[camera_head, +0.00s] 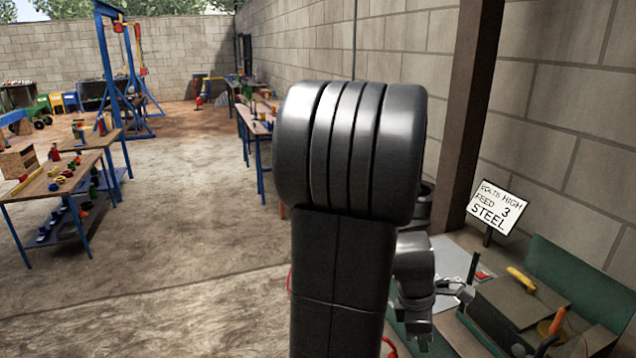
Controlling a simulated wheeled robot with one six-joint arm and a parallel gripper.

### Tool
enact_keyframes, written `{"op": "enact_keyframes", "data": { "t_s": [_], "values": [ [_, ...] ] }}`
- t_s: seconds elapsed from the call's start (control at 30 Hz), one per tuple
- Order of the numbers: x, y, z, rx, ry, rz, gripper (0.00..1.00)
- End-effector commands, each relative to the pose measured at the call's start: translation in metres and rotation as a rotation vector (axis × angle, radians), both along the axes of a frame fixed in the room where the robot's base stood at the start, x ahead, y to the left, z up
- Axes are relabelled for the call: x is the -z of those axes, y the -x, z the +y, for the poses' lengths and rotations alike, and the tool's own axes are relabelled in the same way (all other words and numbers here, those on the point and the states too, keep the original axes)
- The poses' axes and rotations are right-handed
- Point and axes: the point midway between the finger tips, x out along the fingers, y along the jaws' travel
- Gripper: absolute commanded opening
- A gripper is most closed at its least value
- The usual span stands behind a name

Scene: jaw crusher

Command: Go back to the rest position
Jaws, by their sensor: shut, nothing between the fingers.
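My own arm fills the middle of the head camera view, a large dark grey link with a rounded top. Further links of my arm show behind it at the right, bent low over a bench. My gripper (464,292) is small in view, beside the arm's lower end and above the bench. It is shut, and I see nothing held in it. My large arm link hides much of what lies behind it.
At the right, a green machine bench (452,247) carries a dark box (506,302) with a yellow object (521,279) on top. A white sign (497,208) reading "STEEL" stands by a brown post (472,120). A wooden table (40,187) stands left. The concrete floor between is clear.

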Motion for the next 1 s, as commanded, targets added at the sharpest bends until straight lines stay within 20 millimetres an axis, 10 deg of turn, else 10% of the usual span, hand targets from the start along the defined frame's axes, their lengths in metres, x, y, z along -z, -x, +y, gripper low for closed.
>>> {"op": "enact_keyframes", "data": {
  "t_s": [1.0],
  "values": [
    [0.0, -0.113, 0.065, 0.547, 0.0, 0.0, 0.0]
  ]
}}
